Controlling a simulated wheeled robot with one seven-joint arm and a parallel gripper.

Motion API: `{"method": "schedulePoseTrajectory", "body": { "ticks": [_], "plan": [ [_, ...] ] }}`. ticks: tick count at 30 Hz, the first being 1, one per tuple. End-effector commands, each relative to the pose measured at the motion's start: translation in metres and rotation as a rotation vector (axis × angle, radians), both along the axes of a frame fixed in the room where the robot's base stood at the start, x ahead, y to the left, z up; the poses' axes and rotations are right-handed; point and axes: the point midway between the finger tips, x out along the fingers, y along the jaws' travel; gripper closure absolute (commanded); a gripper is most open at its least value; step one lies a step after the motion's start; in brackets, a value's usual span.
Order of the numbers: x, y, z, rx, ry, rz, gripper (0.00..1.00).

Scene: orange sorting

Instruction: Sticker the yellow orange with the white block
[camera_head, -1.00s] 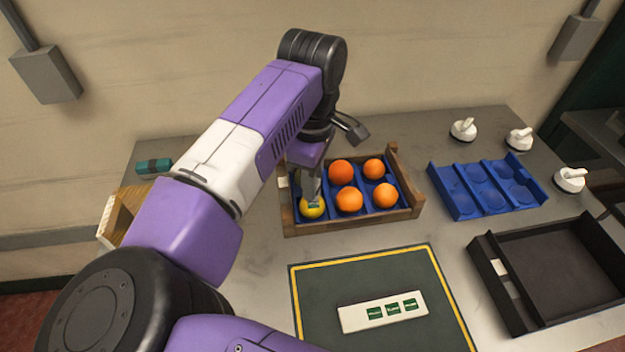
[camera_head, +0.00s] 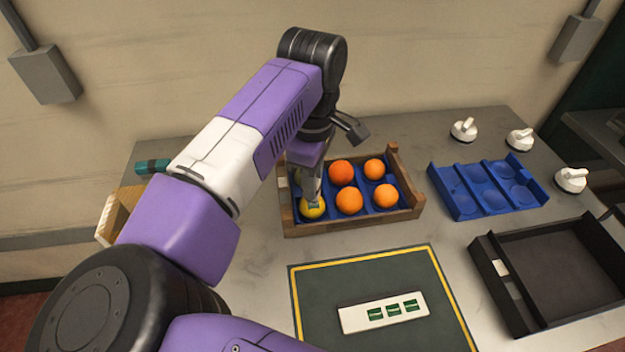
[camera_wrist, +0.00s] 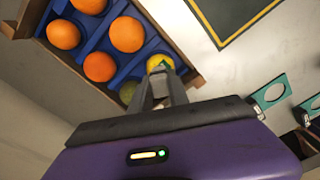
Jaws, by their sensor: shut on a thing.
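The yellow orange (camera_head: 311,212) sits in the front left pocket of the wooden crate (camera_head: 350,226); it also shows in the wrist view (camera_wrist: 154,61). My gripper (camera_head: 314,200) points down at its top, with the fingertips close together (camera_wrist: 161,76). A small green sticker (camera_wrist: 163,66) shows at the fingertips, against the yellow orange; I cannot tell whether it is stuck on. The white block (camera_head: 355,319) lies on the dark green mat (camera_head: 330,285), with three green stickers and a bare left end.
Several oranges (camera_head: 349,200) fill other pockets. Right of the crate are a blue tray (camera_head: 465,207), a black tray (camera_head: 510,318) and white knobbed objects (camera_head: 464,130). A teal object (camera_head: 153,166) lies back left.

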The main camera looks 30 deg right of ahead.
Motion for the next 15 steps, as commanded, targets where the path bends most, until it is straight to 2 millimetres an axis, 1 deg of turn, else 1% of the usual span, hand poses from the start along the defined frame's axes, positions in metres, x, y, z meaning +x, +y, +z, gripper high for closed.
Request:
{"method": "schedulePoseTrajectory", "body": {
  "ticks": [1, 8, 11, 15],
  "plan": [
    [-0.001, 0.0, -0.002, 0.001, 0.003, 0.0, 1.0],
    [-0.001, 0.0, -0.002, 0.001, 0.005, 0.0, 1.0],
    [-0.001, 0.0, 0.003, 0.002, 0.004, 0.0, 1.0],
    [0.0, 0.0, 0.014, 0.001, 0.001, -0.001, 1.0]
  ]
}}
